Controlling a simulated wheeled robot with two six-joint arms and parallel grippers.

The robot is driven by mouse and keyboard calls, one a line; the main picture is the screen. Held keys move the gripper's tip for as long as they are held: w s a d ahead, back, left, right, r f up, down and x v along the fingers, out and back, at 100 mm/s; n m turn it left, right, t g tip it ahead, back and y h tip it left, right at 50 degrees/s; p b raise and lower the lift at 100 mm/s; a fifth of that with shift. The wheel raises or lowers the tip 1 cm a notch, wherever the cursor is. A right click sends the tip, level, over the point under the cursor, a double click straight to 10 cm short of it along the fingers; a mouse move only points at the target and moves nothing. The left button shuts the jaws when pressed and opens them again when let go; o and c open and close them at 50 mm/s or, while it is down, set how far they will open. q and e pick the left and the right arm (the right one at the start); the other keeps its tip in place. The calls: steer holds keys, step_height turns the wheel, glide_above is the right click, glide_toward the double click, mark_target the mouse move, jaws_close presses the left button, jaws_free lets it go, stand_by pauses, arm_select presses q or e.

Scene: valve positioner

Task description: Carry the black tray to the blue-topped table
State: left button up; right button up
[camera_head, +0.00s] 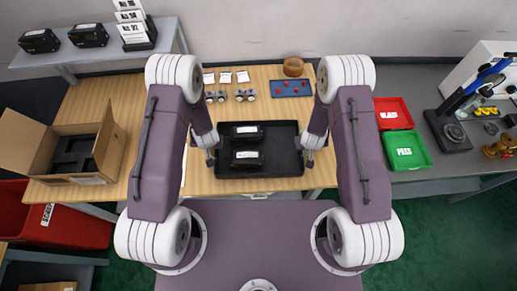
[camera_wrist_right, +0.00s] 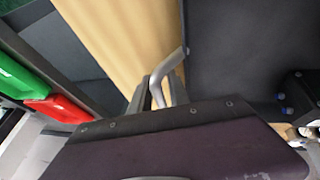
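The black tray (camera_head: 283,150) lies on the wooden table near its front edge. Two black boxes with white labels, a rear one (camera_head: 246,130) and a front one (camera_head: 246,158), sit in its left half. My left gripper (camera_head: 211,158) is at the tray's left edge and my right gripper (camera_head: 309,159) is at its right edge. In the right wrist view the right fingers (camera_wrist_right: 163,88) are close to the tray's rim (camera_wrist_right: 186,30). Whether either gripper is closed on the tray is not clear. No table with a clearly blue top can be made out.
The wooden table (camera_head: 150,100) holds an open cardboard box (camera_head: 105,150), a blue pad (camera_head: 291,88) and small parts. Red (camera_head: 393,113) and green (camera_head: 405,150) bins stand on the grey bench to the right. A grey-topped table (camera_head: 62,56) is at the back left.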

arm_select(q)
steer(key=shift+c, duration=0.3)
arm_select(e)
steer(key=shift+c, duration=0.3)
arm_select(q)
jaws_close()
arm_select(e)
jaws_close()
steer(key=shift+w+r, duration=0.1)
stand_by(0.3)
